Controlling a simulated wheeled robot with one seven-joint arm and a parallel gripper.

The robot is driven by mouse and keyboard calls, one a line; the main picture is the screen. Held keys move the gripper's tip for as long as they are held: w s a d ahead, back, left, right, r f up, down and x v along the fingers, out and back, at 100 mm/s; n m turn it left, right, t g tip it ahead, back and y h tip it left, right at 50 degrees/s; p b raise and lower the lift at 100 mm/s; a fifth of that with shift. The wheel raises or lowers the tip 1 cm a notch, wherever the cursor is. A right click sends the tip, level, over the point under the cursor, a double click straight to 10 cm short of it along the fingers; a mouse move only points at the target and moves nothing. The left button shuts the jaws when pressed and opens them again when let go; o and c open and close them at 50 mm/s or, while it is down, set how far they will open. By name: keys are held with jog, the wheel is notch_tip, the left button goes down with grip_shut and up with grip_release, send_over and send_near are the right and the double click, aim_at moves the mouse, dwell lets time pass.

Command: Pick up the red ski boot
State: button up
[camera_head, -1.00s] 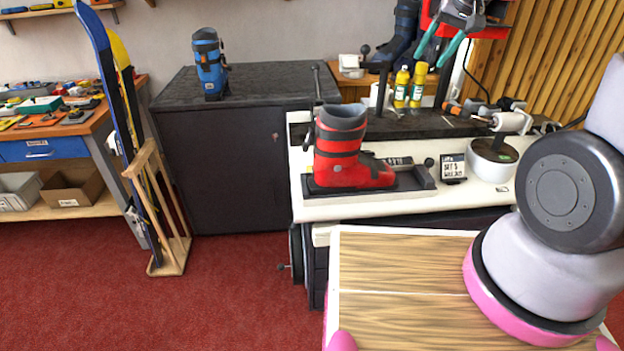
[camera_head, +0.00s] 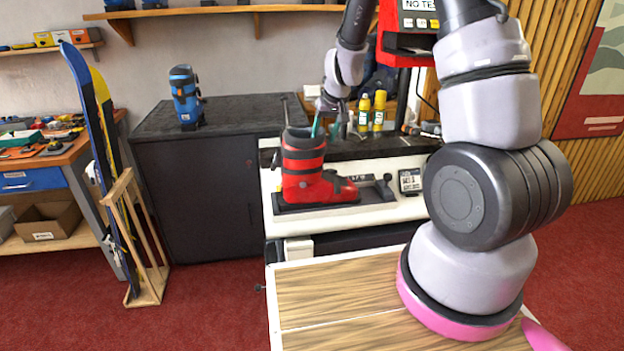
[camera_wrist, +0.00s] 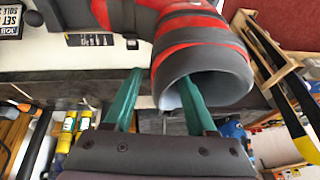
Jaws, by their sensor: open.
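The red ski boot (camera_head: 304,172) with dark bands stands upright in a black holder on the white bench, toe to the right. My gripper (camera_head: 323,130) is open beside the boot's top, its teal fingers partly hidden in the head view. In the wrist view the boot's grey cuff (camera_wrist: 232,80) opens toward my gripper (camera_wrist: 160,78). One finger overlaps the cuff opening and seems to reach into it; the other is outside the boot. I cannot tell whether either touches the cuff wall.
A small sign (camera_head: 410,181) stands right of the boot. Yellow bottles (camera_head: 379,110) stand behind, near my arm. A blue boot (camera_head: 186,97) stands on the dark cabinet (camera_head: 200,190). Skis (camera_head: 88,110) lean in a wooden rack (camera_head: 135,235) at left.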

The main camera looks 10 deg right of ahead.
aim_at(321, 169)
jog(key=x, duration=0.4)
jog(key=shift+d+f, duration=0.15)
jog(key=shift+d, duration=0.05)
grip_shut()
dwell(1.2)
